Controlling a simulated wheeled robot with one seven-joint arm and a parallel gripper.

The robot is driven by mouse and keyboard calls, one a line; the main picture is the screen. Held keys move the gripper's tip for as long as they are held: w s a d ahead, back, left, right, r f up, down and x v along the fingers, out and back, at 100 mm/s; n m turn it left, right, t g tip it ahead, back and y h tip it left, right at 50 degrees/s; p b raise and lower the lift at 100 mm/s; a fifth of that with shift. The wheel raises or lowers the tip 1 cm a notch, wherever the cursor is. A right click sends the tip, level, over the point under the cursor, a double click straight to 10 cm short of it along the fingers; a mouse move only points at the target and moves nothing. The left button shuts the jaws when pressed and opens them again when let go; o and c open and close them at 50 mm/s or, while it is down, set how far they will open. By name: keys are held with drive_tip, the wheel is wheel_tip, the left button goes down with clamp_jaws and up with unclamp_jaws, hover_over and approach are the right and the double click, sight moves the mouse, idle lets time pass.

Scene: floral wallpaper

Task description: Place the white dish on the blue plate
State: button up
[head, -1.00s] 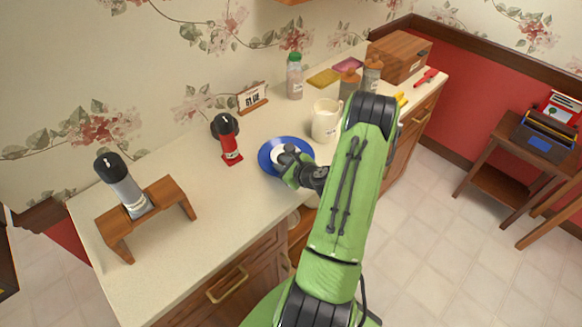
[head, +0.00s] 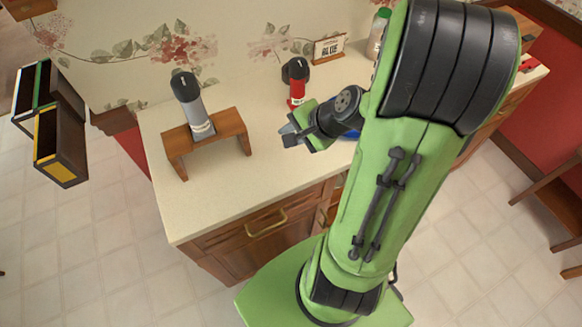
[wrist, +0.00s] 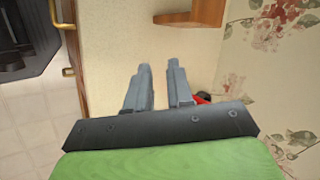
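The blue plate (head: 351,134) lies on the counter in the head view. Only a small part of its edge shows beside my arm. The white dish is hidden behind my arm in the head view and is outside the wrist view. My gripper (head: 288,135) is above the counter, left of the plate and in front of the red bottle. In the wrist view my gripper (wrist: 159,66) has its two grey fingers apart, with bare counter between them and nothing held.
A wooden stand (head: 229,124) with a grey bottle (head: 194,107) is at the counter's left. A red bottle (head: 297,84) and a "BLUE" sign (head: 329,48) stand at the back. A green-capped bottle (head: 379,28) is partly hidden. The front left counter (head: 225,190) is clear.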

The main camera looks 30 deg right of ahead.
drive_tip(key=s+a+r+n+g+h, duration=0.1)
drive_tip(key=s+a+r+n, duration=0.4)
drive_tip(key=s+n, duration=0.2)
drive_tip(key=s+a+r+n+h, duration=0.2)
drive_tip(key=s+a+r+n, duration=0.2)
drive_tip(key=s+r+n, duration=0.2)
drive_tip(key=shift+s+a+r+n+g, duration=0.2)
drive_tip(key=shift+s+a+n+g, duration=0.2)
drive_tip(key=shift+s+n, duration=0.5)
drive_tip(key=shift+w, duration=0.2)
